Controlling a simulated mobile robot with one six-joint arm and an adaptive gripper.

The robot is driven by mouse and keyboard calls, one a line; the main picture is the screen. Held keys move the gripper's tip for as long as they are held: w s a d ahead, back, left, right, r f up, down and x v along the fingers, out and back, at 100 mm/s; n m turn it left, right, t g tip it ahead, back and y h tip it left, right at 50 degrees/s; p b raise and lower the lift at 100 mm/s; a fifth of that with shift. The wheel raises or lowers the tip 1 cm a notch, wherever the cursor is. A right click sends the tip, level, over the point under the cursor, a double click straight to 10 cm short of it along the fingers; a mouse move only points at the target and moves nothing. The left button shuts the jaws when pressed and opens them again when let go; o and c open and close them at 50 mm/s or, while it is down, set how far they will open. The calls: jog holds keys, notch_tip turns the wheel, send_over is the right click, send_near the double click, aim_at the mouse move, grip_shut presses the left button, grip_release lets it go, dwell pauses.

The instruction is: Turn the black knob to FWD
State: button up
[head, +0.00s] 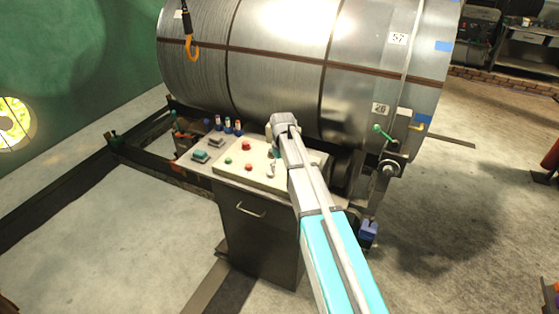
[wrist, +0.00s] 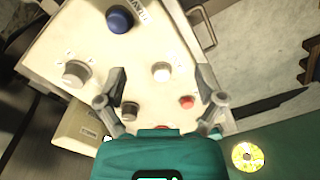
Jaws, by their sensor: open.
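The control panel (head: 212,166) is a cream box top with several knobs and buttons; it also fills much of the wrist view (wrist: 140,50). In the wrist view no knob is plainly black. A grey round knob (wrist: 75,73) with small marks around it is left of my gripper. A dark blue round knob (wrist: 119,18) is at the top, beside black lettering. No FWD label is readable.
In the wrist view a red button (wrist: 186,101) lies near the right finger. A labelled side box (wrist: 85,125) is at lower left. In the head view a large metal drum (head: 280,60) stands close behind the panel, and a hook (head: 191,46) hangs upper left.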

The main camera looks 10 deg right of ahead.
jog(key=s+f+m+b, duration=0.2)
jog(key=s+f+b, duration=0.2)
jog(key=s, duration=1)
jog(key=shift+s+f+m, duration=0.15)
jog(key=shift+s+m, duration=0.2)
jog(key=shift+m, duration=0.05)
jog(key=s+m, duration=0.2)
jog(key=s, duration=0.9)
